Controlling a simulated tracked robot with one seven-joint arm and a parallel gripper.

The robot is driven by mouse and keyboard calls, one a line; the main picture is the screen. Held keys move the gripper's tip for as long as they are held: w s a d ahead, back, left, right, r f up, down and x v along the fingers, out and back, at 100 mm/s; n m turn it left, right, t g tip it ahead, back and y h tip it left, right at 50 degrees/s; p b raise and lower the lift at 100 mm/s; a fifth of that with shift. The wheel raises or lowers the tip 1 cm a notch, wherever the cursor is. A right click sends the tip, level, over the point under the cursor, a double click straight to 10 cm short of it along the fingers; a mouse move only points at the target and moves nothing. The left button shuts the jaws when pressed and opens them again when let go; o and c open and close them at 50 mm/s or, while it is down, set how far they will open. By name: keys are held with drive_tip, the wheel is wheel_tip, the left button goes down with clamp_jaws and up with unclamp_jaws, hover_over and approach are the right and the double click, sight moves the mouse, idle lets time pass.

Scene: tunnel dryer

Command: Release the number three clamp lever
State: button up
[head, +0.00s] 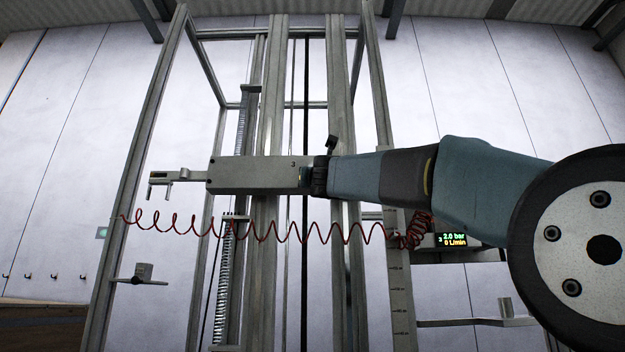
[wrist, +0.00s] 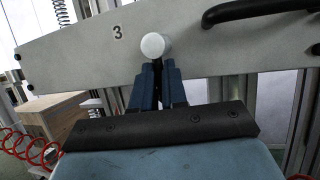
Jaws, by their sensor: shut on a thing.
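In the wrist view, the clamp lever's round white knob (wrist: 153,45) stands in front of a pale grey plate (wrist: 225,55) marked with a black 3. My gripper (wrist: 157,72) has its two blue fingers shut on the lever just below the knob. The fingers hide most of the lever's stem. In the head view, my arm comes in from the right and its dark end meets the right end of a grey beam (head: 255,175). My fingers and the knob cannot be made out there.
A black handle (wrist: 262,10) juts from the plate at upper right. A red coiled hose (head: 270,232) hangs below the beam. Tall metal posts (head: 340,80) stand around it. A small display (head: 452,240) reads 2.0 bar and 0 L/min. A two-pronged fixture (head: 172,177) ends the beam at left.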

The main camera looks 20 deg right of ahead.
clamp_jaws()
drive_tip(key=shift+a+m, duration=0.15)
drive_tip(key=shift+m, duration=0.25)
drive_tip(key=shift+w+a+r+m+g+h, duration=0.2)
drive_tip(key=shift+a+r+m+g+h, duration=0.8)
drive_tip(key=shift+m, duration=3.15)
drive_tip(key=shift+w+a+r+m+g+h, duration=0.15)
drive_tip(key=shift+m+g+h, duration=1.2)
drive_tip(key=shift+m+h, duration=1.95)
drive_tip(key=shift+w+a+r+m+g+h, duration=0.35)
drive_tip(key=shift+m+g+h, duration=0.7)
drive_tip(key=shift+m, duration=3.9)
drive_tip(key=shift+s+a, duration=0.1)
drive_tip(key=shift+a, duration=0.05)
